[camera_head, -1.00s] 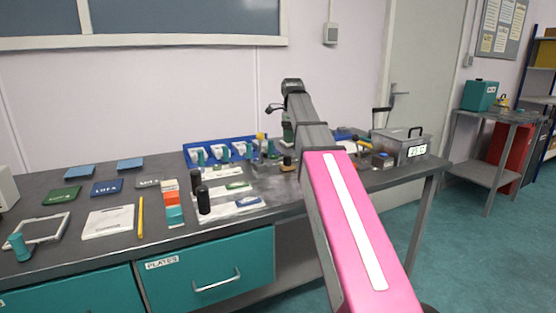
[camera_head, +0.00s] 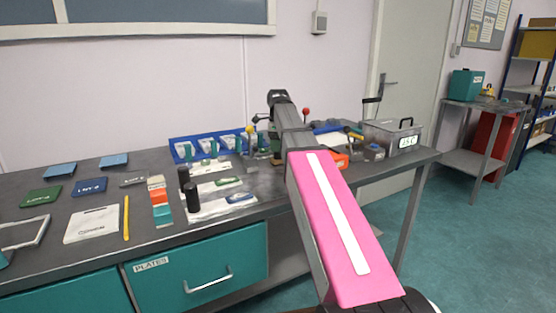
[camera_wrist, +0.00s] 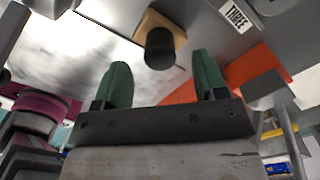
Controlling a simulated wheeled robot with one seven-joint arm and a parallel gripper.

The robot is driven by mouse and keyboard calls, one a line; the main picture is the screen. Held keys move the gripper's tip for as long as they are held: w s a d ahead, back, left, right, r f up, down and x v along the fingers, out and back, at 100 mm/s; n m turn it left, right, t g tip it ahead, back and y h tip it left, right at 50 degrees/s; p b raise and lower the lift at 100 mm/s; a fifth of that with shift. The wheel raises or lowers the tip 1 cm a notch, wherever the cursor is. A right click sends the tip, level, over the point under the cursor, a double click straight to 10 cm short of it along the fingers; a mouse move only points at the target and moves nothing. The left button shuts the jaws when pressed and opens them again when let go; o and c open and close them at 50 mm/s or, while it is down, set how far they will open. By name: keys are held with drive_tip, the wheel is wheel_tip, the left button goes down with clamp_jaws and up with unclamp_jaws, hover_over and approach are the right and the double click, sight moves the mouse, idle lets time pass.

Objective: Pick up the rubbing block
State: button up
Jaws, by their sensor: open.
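The likely rubbing block is a pale wooden block with a dark round knob (camera_wrist: 160,42), in the upper middle of the wrist view. My gripper (camera_wrist: 162,82) has two green fingertips spread wide with nothing between them. The block shows just beyond the fingertips, roughly centred between them, and looks apart from both. In the head view my arm reaches over the bench, and its links hide most of the gripper. The block is too small and covered there to make out surely.
An orange item (camera_wrist: 228,78) lies close to the right fingertip, near a plate marked THREE (camera_wrist: 237,17). A teal drawer front (camera_head: 195,272) is below.

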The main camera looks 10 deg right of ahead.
wheel_tip(320, 180, down, 3)
drive_tip(key=shift+f, duration=0.15)
drive_tip(key=c, duration=1)
drive_tip(key=shift+c, duration=0.2)
wheel_tip(320, 180, up, 10)
drive_tip(key=shift+r, duration=0.1)
